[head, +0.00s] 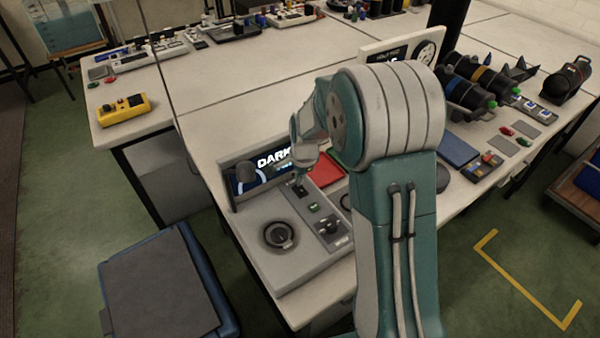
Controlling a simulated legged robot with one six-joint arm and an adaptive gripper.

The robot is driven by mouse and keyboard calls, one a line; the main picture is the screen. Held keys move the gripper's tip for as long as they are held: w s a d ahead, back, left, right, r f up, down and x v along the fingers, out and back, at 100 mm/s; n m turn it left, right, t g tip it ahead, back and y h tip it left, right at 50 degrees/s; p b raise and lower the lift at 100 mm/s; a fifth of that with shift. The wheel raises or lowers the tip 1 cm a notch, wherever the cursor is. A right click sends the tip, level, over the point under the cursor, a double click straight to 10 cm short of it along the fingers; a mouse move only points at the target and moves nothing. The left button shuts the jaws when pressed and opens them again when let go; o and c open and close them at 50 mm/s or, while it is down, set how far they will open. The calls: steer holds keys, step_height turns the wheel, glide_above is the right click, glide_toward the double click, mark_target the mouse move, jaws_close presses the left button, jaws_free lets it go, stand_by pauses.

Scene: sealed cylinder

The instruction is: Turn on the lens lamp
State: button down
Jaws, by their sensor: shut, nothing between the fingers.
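A grey console (262,222) stands at the front of the white table, with a screen (268,168) at its back reading "DARK". A round dial or lens (279,235) sits on the console's left top. A control strip on its right carries a small green button (313,207) and a dark switch or knob (331,226). My gripper (300,189) is shut and points down at the far end of this strip. I cannot tell whether it touches. My arm hides the console's right side.
A red panel (325,170) lies behind the strip, partly hidden by my arm. A yellow control box (124,109) sits on the left table. Dark cylinders (468,95) and a blue pad (459,151) are at right. A grey-topped blue stool (160,290) stands front left.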

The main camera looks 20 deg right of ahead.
mark_target(305, 190)
steer(key=shift+w+f+g, duration=0.1)
steer(key=shift+f+g, duration=0.15)
steer(key=shift+g, duration=0.05)
stand_by(0.4)
steer(key=shift+s+d+r, duration=0.2)
steer(key=shift+s+r, duration=0.15)
steer(key=shift+s, duration=0.35)
step_height(305, 190, up, 12)
steer(key=s, duration=0.1)
steer(key=shift+d, duration=0.2)
steer(key=shift+s, duration=0.1)
stand_by(0.3)
